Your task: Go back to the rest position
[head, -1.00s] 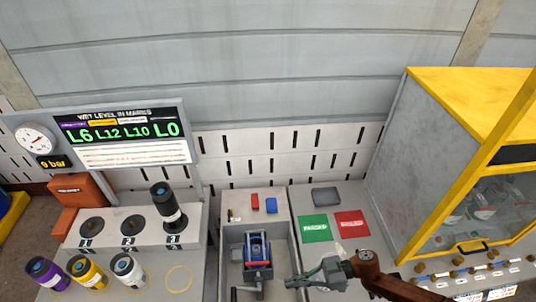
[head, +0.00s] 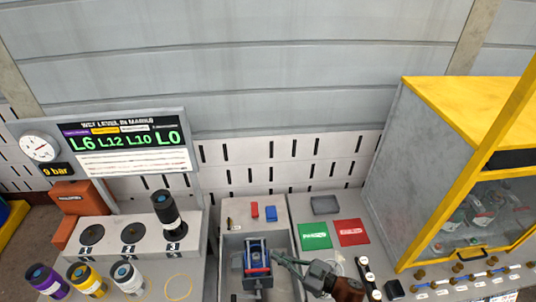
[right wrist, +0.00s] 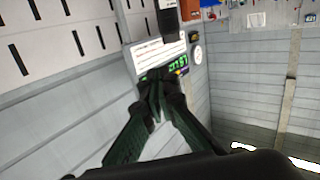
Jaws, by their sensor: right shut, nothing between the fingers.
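My right gripper (head: 274,256) is shut and empty. In the head view it reaches in from the lower right, with its tips beside the blue and red device (head: 257,262) in the grey bin (head: 229,245). I cannot tell whether they touch. In the right wrist view my right gripper (right wrist: 155,80) has its dark fingers together, in front of the display board (right wrist: 158,52). My left gripper is not in view.
A black cylinder (head: 167,212) stands on the numbered stand (head: 110,236). Purple (head: 45,280), yellow (head: 85,281) and white (head: 127,278) cylinders stand in front. Green (head: 315,236) and red (head: 351,232) pads lie right of the bin. A yellow-framed cabinet (head: 405,165) stands at right.

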